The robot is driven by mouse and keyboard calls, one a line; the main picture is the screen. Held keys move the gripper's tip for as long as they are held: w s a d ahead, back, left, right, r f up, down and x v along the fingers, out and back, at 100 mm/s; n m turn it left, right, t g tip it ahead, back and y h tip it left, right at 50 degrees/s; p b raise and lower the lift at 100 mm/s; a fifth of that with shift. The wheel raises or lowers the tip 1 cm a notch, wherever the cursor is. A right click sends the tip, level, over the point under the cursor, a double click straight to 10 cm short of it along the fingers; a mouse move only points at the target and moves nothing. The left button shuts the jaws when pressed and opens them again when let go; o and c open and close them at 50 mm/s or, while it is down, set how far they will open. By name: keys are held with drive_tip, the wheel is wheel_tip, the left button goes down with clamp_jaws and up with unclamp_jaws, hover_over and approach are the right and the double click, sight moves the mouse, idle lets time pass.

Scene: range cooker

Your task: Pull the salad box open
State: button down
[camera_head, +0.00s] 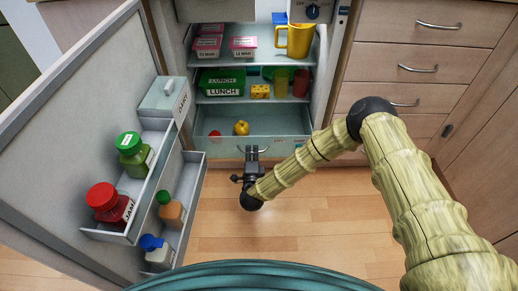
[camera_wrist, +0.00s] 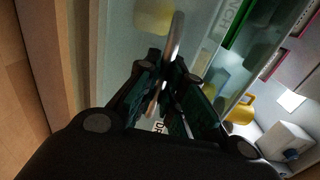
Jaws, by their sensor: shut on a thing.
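The salad box (camera_head: 285,146) is the pale, see-through drawer at the bottom of the open fridge. A red round item (camera_head: 214,133) and a yellow one (camera_head: 241,128) show inside it. My gripper (camera_head: 252,152) is at the middle of the drawer front, shut on its metal bar handle. In the wrist view the handle (camera_wrist: 174,38) runs between the fingers of my gripper (camera_wrist: 172,88). Part of a label shows on the box front below the fingers. How far the box stands out is hard to tell.
The fridge door (camera_head: 75,130) stands open at the left; its racks hold jars and bottles, including a red-lidded jar (camera_head: 108,202). Shelves above hold lunch boxes (camera_head: 222,83) and a yellow jug (camera_head: 294,41). Closed drawers (camera_head: 420,70) stand right. Wooden floor (camera_head: 290,225) in front is clear.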

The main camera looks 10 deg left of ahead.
drive_tip(key=c, duration=1.5)
unclamp_jaws()
drive_tip(key=shift+s, duration=0.1)
drive_tip(key=s, duration=0.4)
drive_tip(key=s+d, duration=0.1)
drive_tip(key=s, duration=0.6)
drive_tip(key=shift+s+d+r, duration=0.2)
drive_tip(key=shift+s+r, duration=0.15)
drive_tip(key=shift+s, duration=0.05)
